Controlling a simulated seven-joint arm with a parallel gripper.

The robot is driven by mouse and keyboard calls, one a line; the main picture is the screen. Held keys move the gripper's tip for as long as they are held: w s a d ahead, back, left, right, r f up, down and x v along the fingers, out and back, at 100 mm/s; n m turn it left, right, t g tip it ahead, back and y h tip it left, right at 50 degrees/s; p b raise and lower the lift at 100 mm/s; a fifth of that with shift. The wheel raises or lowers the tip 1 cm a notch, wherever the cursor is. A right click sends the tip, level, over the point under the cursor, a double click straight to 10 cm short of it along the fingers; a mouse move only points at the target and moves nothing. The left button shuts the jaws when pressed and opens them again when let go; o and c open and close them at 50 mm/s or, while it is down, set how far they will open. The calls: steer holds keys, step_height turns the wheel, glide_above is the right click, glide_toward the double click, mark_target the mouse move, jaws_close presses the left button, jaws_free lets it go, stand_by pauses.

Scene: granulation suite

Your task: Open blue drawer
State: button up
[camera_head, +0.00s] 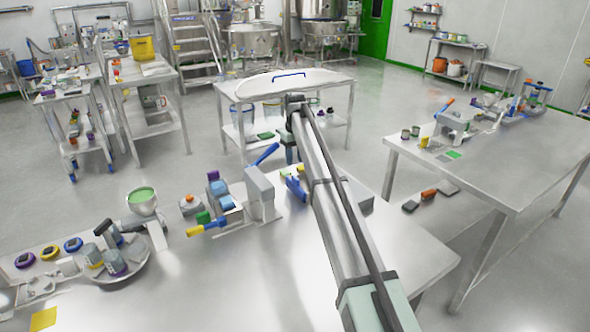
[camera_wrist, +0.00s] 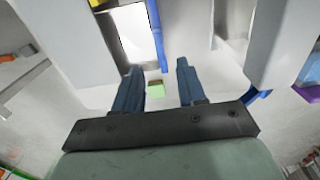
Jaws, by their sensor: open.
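My gripper (camera_wrist: 158,80) is open in the wrist view. Its two dark blue fingers are apart with nothing held between them. In the head view my gripper (camera_head: 291,155) hangs at the end of my arm above the far edge of the near bench (camera_head: 330,265). A blue piece (camera_head: 296,188) lies on that bench just below it. A small unit with blue and grey parts (camera_head: 222,196) stands further left. I cannot tell which blue part is the drawer, and no drawer front is clearly seen. My arm hides part of the bench.
A grey press-like device (camera_head: 262,192) with a blue lever stands left of my gripper. The wrist view shows a blue rod (camera_wrist: 155,35) and a green block (camera_wrist: 155,90) near the fingers. A table (camera_head: 320,92) with a white lid stands behind. The bench's front right is clear.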

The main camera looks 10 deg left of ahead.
steer(key=shift+r, duration=2.5)
